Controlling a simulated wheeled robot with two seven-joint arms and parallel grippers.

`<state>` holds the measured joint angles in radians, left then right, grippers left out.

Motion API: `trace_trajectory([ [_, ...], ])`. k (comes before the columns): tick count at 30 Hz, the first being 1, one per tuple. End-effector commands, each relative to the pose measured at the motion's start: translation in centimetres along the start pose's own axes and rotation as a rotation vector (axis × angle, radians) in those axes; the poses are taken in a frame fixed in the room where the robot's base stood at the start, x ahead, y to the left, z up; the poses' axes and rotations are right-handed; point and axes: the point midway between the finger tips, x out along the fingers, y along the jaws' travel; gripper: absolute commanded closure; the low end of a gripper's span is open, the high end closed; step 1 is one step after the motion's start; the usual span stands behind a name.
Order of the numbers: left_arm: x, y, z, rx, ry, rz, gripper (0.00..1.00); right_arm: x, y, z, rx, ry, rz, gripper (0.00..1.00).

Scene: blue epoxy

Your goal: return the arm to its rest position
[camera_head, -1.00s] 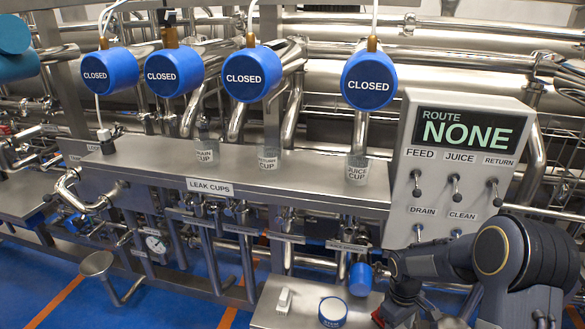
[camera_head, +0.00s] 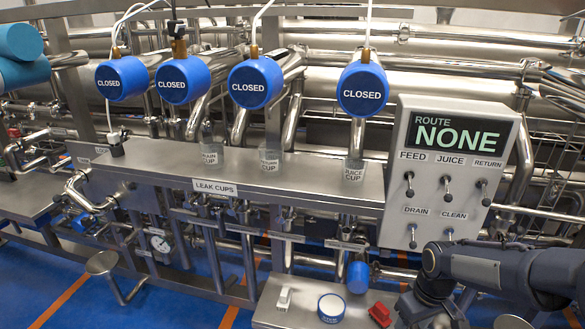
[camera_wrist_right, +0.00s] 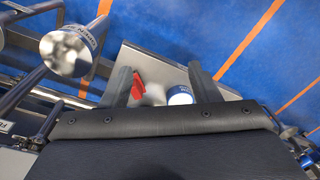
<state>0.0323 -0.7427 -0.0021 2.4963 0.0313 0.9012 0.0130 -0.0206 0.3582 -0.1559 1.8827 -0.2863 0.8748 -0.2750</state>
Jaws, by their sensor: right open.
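My right arm (camera_head: 500,275) comes in from the lower right of the head view, in front of the control panel. Its wrist is bent down and runs to the bottom edge; the fingertips cannot be made out there. In the right wrist view my right gripper (camera_wrist_right: 160,72) is open, its two dark fingers spread with nothing held between them. Below the fingers, apart from them, a small steel table shows with a red object (camera_wrist_right: 137,84) and a white-lidded blue jar (camera_wrist_right: 180,97). My left gripper is in neither view.
The small table (camera_head: 300,312) holds a white switch-like block (camera_head: 284,298), the round jar (camera_head: 332,308) and the red object (camera_head: 380,314). The panel (camera_head: 450,175) reads ROUTE NONE. Several blue caps read CLOSED (camera_head: 362,90). Clear blue floor (camera_head: 190,305) lies left of the table.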

Motion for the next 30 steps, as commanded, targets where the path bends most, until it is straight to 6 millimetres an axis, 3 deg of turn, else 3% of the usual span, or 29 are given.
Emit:
trace_trajectory([
  [1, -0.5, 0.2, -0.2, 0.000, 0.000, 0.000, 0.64, -2.0, -0.4, 0.7, 0.027, 0.033, -0.009, 0.44],
  [6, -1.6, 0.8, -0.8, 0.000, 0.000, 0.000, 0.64, -8.2, -3.1, 4.3, 0.149, 0.160, -0.062, 0.44],
  [13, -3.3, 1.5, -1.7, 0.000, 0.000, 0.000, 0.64, -14.5, -8.1, 10.5, 0.316, 0.351, -0.145, 0.44],
  [21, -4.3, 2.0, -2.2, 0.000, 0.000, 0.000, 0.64, -16.3, -12.2, 14.8, 0.432, 0.488, -0.207, 0.44],
  [30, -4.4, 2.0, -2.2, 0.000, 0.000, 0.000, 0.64, -16.2, -12.8, 15.4, 0.451, 0.507, -0.218, 0.44],
])
